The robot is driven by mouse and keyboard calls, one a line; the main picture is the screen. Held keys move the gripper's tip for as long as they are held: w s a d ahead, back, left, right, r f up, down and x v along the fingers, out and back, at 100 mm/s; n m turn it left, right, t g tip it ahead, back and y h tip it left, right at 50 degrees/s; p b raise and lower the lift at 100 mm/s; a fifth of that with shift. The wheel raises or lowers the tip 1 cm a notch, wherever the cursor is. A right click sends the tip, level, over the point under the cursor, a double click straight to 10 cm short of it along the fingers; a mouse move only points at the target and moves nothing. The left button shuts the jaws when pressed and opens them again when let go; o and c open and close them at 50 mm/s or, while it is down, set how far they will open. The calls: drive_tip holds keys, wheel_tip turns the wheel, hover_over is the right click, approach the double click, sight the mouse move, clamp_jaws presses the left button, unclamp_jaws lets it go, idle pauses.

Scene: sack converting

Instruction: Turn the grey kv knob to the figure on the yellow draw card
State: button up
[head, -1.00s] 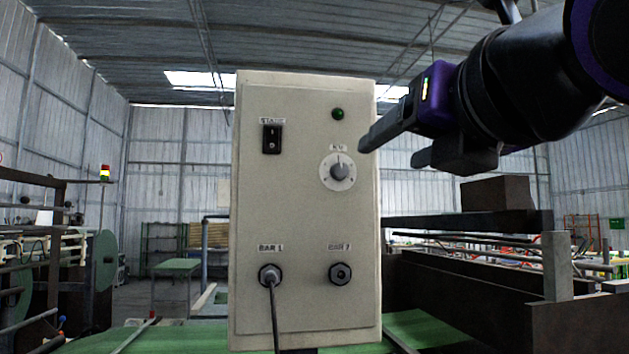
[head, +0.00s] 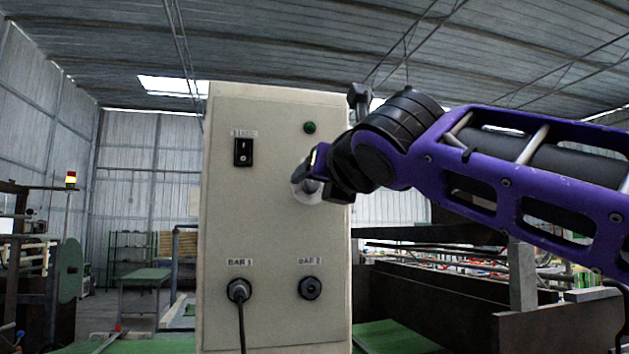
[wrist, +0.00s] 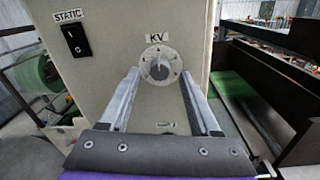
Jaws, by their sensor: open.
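The grey kv knob (wrist: 160,68) sits on a round white dial under the KV label, on the front of a cream control box (head: 270,225). In the wrist view it shows between and just beyond my fingertips. My gripper (wrist: 160,82) is open, its two fingers to the left and right below the dial, with nothing between them. I cannot tell whether they touch the panel. In the head view my gripper (head: 312,178) covers most of the knob, leaving part of the white dial (head: 305,193) showing. The knob's pointer is too small to read surely. No yellow draw card is seen.
The box also carries a black STATIC rocker switch (head: 243,152), a green lamp (head: 310,127), the BAR 1 socket (head: 239,290) with a cable plugged in, and the BAR 2 socket (head: 310,288). Dark machine frames stand at the right. Open air lies before the panel.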

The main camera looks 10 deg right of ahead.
drive_tip(key=shift+w, duration=0.55)
clamp_jaws()
drive_tip(key=shift+m, duration=2.9)
unclamp_jaws()
